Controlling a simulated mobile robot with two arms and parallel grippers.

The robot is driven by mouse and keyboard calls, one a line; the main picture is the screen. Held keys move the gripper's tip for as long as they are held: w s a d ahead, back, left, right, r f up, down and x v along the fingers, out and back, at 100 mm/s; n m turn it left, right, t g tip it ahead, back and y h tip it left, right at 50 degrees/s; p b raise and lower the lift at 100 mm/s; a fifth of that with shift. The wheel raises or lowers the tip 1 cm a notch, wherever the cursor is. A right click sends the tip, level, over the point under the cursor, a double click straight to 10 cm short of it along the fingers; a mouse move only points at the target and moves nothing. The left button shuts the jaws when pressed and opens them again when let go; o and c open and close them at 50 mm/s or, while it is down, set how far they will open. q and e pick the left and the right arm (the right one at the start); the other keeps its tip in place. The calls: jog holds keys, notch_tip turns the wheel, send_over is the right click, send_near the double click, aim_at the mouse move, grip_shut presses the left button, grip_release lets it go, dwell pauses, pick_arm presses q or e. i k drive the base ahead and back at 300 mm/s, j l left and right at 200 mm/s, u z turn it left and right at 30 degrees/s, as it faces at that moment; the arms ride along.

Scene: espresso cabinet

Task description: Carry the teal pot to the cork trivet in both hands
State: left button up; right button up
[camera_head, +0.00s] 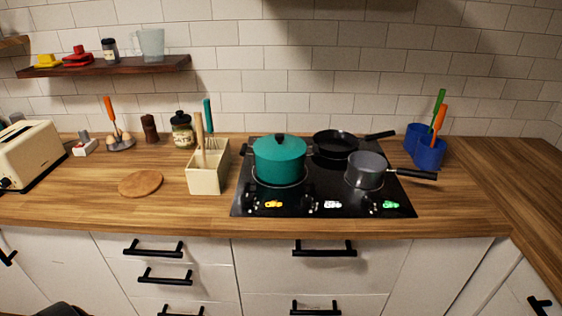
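The teal pot (279,164) stands upright on the left part of the black cooktop. It has a teal lid with a dark knob, and dark side handles show near its rim. The round cork trivet (141,184) lies flat and bare on the wooden counter, left of the cooktop. Neither of my grippers can be made out in the head view. A dark rounded shape (60,309) shows at the bottom left edge, too cut off to identify.
A cream utensil box (207,178) with tall utensils stands between trivet and pot. A black pan (336,142) and a grey saucepan (365,175) share the cooktop (322,206). A toaster (29,155), an egg holder (121,143) and jars line the left back.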

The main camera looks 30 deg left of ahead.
aim_at(139, 181)
jog(key=u, duration=0.35)
jog(key=i+u, duration=0.15)
jog(key=u, duration=0.6)
jog(key=i+l, duration=0.05)
